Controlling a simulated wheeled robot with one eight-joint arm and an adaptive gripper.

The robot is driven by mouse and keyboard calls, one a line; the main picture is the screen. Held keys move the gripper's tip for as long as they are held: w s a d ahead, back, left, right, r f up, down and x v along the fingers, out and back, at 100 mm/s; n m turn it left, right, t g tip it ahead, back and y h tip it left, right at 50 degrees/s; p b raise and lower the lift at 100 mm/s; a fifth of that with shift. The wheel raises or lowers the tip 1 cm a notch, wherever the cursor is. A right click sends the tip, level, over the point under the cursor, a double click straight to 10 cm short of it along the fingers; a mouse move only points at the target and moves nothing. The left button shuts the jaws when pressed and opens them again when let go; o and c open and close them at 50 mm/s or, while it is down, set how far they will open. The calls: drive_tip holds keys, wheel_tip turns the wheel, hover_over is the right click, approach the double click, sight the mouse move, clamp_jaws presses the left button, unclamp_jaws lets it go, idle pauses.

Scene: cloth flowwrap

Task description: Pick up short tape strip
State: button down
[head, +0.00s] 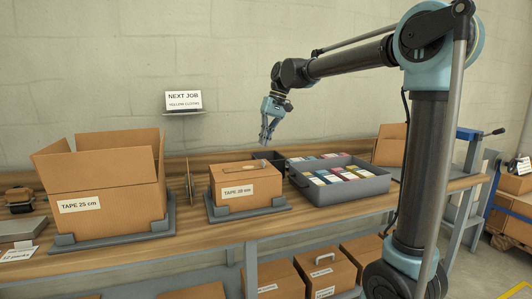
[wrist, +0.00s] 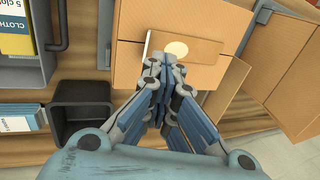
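A brown strip with a pale round spot (wrist: 205,50) lies on top of the closed carton (wrist: 130,60) in the wrist view; it looks like the short tape strip.
A larger open carton labelled TAPE 25 cm (head: 117,198) stands to the left. A grey tray of cloth packs (head: 366,186) stands to the right, with a small black bin (wrist: 88,101) beside it. A sign (head: 183,100) stands at the back. Cartons sit below the bench.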

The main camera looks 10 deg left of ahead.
drive_tip(key=shift+r, duration=1.2)
drive_tip(key=shift+c, duration=2.4)
unclamp_jaws()
drive_tip(key=v, duration=1.1)
drive_tip(key=shift+r, duration=0.15)
drive_tip(key=shift+d, duration=0.2)
drive_tip(key=c, duration=0.4)
drive_tip(key=f, duration=0.1)
drive_tip(key=d+f, duration=0.1)
drive_tip(key=f, duration=0.2)
drive_tip(key=shift+s+d+f, duration=0.3)
drive_tip(key=shift+d, duration=0.05)
drive_tip(key=c, duration=1.2)
approach(266, 167)
drive_tip(key=shift+s+a+r, duration=0.1)
drive_tip(key=shift+s+a, duration=0.45)
drive_tip(key=shift+s, duration=0.15)
drive_tip(key=shift+x, duration=3.2)
